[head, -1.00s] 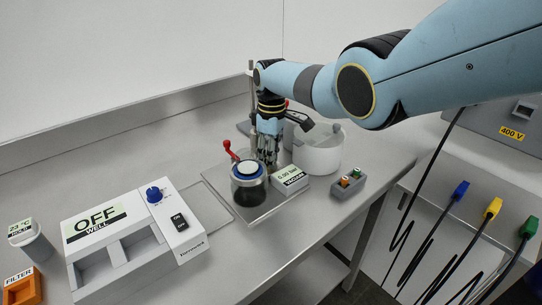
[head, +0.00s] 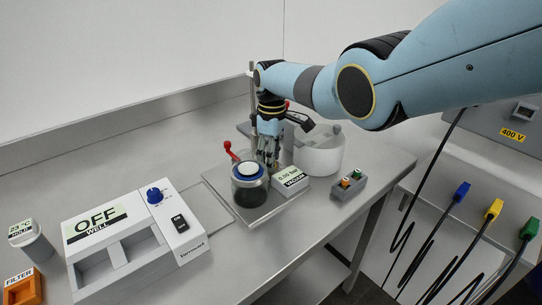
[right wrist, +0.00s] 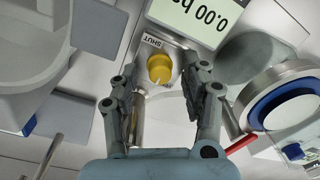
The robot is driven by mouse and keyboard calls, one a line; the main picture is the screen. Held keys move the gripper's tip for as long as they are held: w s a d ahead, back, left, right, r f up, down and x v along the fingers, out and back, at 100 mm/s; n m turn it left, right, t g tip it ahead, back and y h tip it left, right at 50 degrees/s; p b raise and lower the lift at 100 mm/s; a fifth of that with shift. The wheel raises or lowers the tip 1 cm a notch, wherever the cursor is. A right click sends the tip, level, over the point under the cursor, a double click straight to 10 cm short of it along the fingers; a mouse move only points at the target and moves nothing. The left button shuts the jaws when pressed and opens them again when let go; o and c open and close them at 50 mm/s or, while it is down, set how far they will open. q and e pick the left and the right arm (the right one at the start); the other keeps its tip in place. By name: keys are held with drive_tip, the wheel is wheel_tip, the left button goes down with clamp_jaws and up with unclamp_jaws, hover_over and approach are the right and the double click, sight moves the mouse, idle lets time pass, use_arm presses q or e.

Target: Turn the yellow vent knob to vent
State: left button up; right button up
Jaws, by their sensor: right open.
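The yellow vent knob (right wrist: 160,68) shows in the right wrist view, on a small metal plate below the gauge display. A label reading SHUT (right wrist: 153,41) sits just above it. My right gripper (right wrist: 163,88) is open, with one finger on each side of the knob in that picture. I cannot tell whether the fingertips touch it. In the head view my right gripper (head: 267,152) points down behind the jar with the blue ring (head: 249,185), and the knob is hidden there. The vacuum gauge (head: 290,181) reads 0.00 bar. My left gripper is not in view.
A red-handled valve (head: 229,149) stands left of the jar. A white pot (head: 320,157) is right of my gripper. A small grey box with orange and green buttons (head: 349,184) lies farther right. A white heater unit reading OFF (head: 130,235) stands front left.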

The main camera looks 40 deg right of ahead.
wheel_tip(320, 180, up, 12)
drive_tip(key=shift+d, duration=0.15)
idle(0.3)
drive_tip(key=shift+f, duration=0.1)
idle(0.4)
